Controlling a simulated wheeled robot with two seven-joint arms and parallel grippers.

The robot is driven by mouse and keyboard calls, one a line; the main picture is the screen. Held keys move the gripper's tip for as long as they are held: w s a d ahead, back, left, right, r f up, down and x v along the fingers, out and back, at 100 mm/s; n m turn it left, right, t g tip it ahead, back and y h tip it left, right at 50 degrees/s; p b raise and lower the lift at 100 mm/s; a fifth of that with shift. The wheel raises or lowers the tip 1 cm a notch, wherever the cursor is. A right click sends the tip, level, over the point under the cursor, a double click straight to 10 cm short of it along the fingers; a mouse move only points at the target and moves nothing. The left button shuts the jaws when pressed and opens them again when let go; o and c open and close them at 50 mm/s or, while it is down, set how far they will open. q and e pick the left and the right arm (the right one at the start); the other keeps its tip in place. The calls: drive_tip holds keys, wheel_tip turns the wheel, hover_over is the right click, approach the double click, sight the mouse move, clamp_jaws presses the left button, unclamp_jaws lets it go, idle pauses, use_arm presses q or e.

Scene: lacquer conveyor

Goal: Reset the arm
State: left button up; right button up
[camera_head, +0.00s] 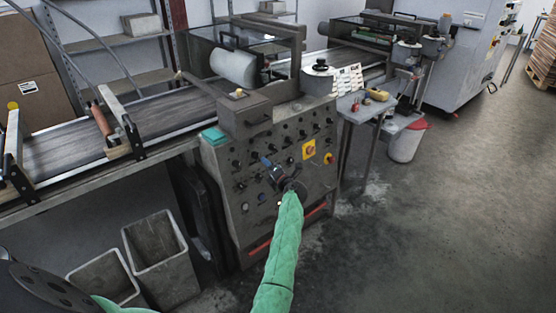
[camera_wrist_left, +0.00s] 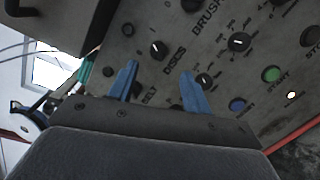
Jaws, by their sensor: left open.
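My left arm (camera_head: 281,255), in a green sleeve, reaches up from the bottom of the head view to the front of a grey control panel (camera_head: 228,172). My left gripper (camera_head: 269,166) is in front of the panel's knobs. In the left wrist view its two blue fingers (camera_wrist_left: 160,84) stand apart with nothing between them. Beyond them the panel (camera_wrist_left: 222,72) shows black knobs labelled BRUSH, DISCS and BELT. A green START button (camera_wrist_left: 271,74) and a blue button (camera_wrist_left: 237,104) are to the right of the fingers. I cannot tell whether the fingers touch the panel. My right gripper is out of view.
A conveyor belt (camera_head: 65,151) runs along the left side. Two grey bins (camera_head: 158,250) stand on the floor at lower left. A small side table (camera_head: 357,107) and a white bucket with a red rim (camera_head: 405,142) are right of the panel. The floor at right is open.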

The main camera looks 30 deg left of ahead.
use_arm(q)
drive_tip(key=w+d+r+m+t+h, duration=0.4)
drive_tip(key=d+r+m+t+h, duration=0.2)
drive_tip(key=d+r+m, duration=0.15)
drive_tip(key=w+d+r+m+t+h, duration=0.3)
drive_tip(key=d+r+m+t+h, duration=0.35)
drive_tip(key=m, duration=0.25)
drive_tip(key=s+d+r+m+g+h, duration=0.1)
drive_tip(key=s+d+m+g+h, duration=0.2)
drive_tip(key=d+m+h, duration=0.3)
drive_tip(key=s+d+r+m+g+h, duration=0.1)
drive_tip(key=s+d+m+g+h, duration=0.25)
drive_tip(key=d+m, duration=0.3)
drive_tip(key=s+d+f+m+g+y, duration=0.1)
drive_tip(key=s+f+g, duration=0.3)
drive_tip(key=s+f, duration=0.5)
drive_tip(key=s+d+f+m+g+y, duration=0.2)
drive_tip(key=s+f+g, duration=0.3)
drive_tip(key=s, duration=2.4)
drive_tip(key=s+d+f+m+g+y, duration=0.1)
drive_tip(key=s+f+m+g+y, duration=0.2)
drive_tip(key=s+f, duration=1)
drive_tip(key=s+m+g, duration=0.1)
drive_tip(key=s, duration=0.5)
drive_tip(key=shift+d+f, duration=0.25)
